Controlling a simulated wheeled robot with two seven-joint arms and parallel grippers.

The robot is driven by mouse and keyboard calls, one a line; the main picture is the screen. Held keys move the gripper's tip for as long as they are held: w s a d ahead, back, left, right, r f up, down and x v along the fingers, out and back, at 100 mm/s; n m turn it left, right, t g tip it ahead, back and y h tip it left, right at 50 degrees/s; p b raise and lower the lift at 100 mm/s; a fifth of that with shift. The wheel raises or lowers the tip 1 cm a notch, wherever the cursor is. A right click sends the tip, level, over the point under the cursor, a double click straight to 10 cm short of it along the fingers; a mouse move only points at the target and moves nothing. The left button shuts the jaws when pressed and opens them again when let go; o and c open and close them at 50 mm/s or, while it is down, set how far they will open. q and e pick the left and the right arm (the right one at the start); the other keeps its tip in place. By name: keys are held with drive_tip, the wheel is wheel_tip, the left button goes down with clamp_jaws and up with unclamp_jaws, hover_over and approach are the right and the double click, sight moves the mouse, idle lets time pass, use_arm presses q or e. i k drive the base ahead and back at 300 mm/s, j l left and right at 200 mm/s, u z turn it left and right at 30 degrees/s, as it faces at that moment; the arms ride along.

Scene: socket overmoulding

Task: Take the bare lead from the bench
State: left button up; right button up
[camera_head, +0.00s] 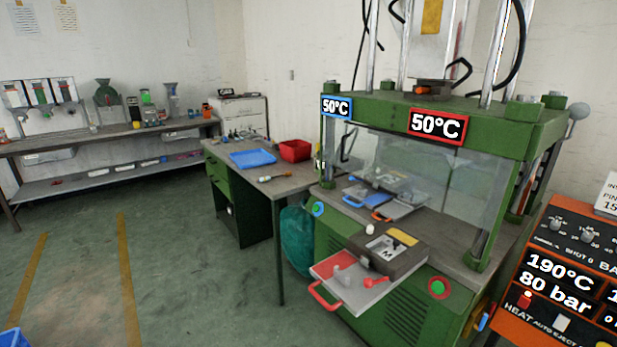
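The nearer bench (290,178) is a grey-topped green desk left of the press. On it lie a blue tray (253,158), a red bin (294,150) and a small orange-and-pale item (265,179) near the front edge. Several small items sit at its back left, too small to tell apart. I cannot make out a bare lead for certain on this bench or on the long back bench (110,133). Neither of my grippers is in view.
A green press (400,320) with two 50°C signs stands at right. A red-handled tray (350,292) juts from its front. An orange control box (570,265) reading 190°C and 80 bar is at far right. The green floor (180,270) at left is open.

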sight(287, 175)
drive_tip(key=i+j+z, duration=0.1)
drive_tip(key=z, duration=0.3)
drive_tip(key=i+j+z, duration=0.1)
drive_tip(key=j+z, duration=0.25)
drive_tip(key=i+j+z, duration=0.1)
drive_tip(key=z, duration=0.3)
drive_tip(key=j+z, duration=0.35)
